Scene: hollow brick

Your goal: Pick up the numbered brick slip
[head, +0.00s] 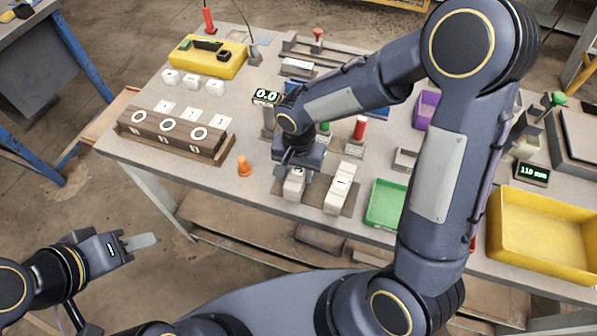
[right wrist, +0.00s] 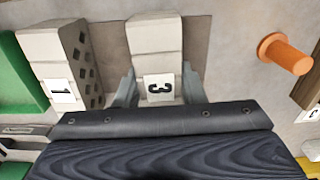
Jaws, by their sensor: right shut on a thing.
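In the right wrist view, a pale block stack (right wrist: 154,38) has an end piece bearing a black 3, the numbered slip (right wrist: 159,87). My right gripper (right wrist: 159,90) has one finger on each side of that piece and is shut on it. In the head view my right gripper (head: 297,170) is over the left stack (head: 294,188), hiding its far part. A second stack (head: 340,188) stands to its right; its label reads 1 in the wrist view (right wrist: 62,90). My left gripper (head: 135,242) is empty, off the table's front left; its finger gap is unclear.
An orange peg (head: 244,167) stands left of the stacks. A dark wooden block (head: 172,133) with ringed holes and numbered tags lies further left. A green tray (head: 385,204) and a yellow bin (head: 545,235) are to the right. A red cylinder (head: 360,128) stands behind.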

